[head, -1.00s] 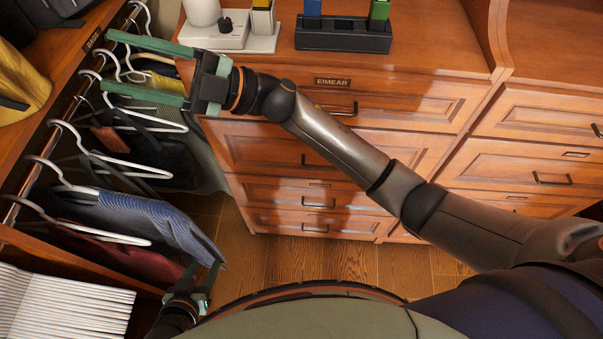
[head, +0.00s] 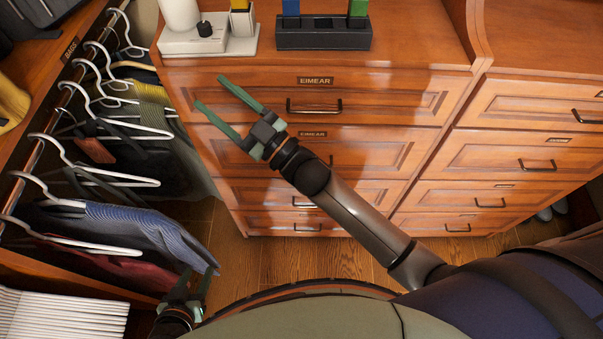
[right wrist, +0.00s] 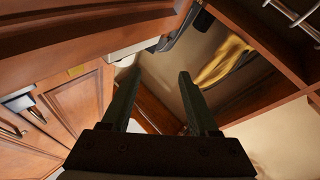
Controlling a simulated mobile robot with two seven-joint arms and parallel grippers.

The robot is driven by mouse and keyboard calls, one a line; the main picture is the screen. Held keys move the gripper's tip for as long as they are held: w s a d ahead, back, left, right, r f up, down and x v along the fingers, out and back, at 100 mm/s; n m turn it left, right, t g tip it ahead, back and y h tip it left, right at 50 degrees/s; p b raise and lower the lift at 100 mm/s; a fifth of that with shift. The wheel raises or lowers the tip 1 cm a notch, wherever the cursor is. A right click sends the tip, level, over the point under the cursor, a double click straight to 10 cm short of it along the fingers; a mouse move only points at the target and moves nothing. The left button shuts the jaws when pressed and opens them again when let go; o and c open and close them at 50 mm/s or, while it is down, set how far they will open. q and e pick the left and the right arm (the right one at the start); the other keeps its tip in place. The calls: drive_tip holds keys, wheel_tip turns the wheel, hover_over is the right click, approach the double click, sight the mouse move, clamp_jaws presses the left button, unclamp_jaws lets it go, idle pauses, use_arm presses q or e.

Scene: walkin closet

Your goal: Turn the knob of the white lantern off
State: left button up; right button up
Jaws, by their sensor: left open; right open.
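The white lantern (head: 181,14) stands on top of the wooden dresser at the upper left of the head view, its top cut off by the frame. Its round black knob (head: 205,29) sits on the white base. I cannot tell the knob's setting. My right gripper (head: 210,92) is open and empty, below and in front of the lantern, before the upper drawers, apart from the knob. Its two fingers also show spread in the right wrist view (right wrist: 157,76). My left gripper (head: 200,271) is open, low at the left beside the hanging clothes.
The dresser (head: 420,48) has several handled drawers. A dark holder (head: 322,40) with blue and green items stands right of the lantern; a white stand (head: 243,43) is between them. Hangers on a rail (head: 42,150) fill the left. The dresser top farther right is clear.

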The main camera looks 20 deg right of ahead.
use_arm(q)
drive_tip(key=shift+w+d, duration=0.25)
drive_tip(key=shift+d, duration=0.05)
use_arm(e)
drive_tip(key=s+d+f+m+g+h, duration=0.1)
drive_tip(key=s+d+f+m+h, duration=0.1)
drive_tip(key=f, duration=0.4)
drive_tip(key=s+d+f+m+g+h, duration=0.1)
drive_tip(key=s+d+f+m+h, duration=0.2)
drive_tip(key=d+f, duration=0.3)
drive_tip(key=s+d+f+m+g+h, duration=0.1)
drive_tip(key=d+f+h, duration=0.3)
drive_tip(key=f, duration=0.4)
drive_tip(key=shift+s+d+m+g+h, duration=0.3)
drive_tip(key=shift+s+m, duration=0.4)
drive_tip(key=shift+s, duration=0.2)
drive_tip(key=shift+f, duration=0.1)
drive_tip(key=s+d+f+m+g+h, duration=0.1)
drive_tip(key=s+d+f+g, duration=0.3)
drive_tip(key=s+f, duration=0.5)
drive_tip(key=s+d+h, duration=0.1)
drive_tip(key=s, duration=0.2)
drive_tip(key=shift+s+d+f+m+g, duration=0.3)
drive_tip(key=shift+d+g, duration=0.1)
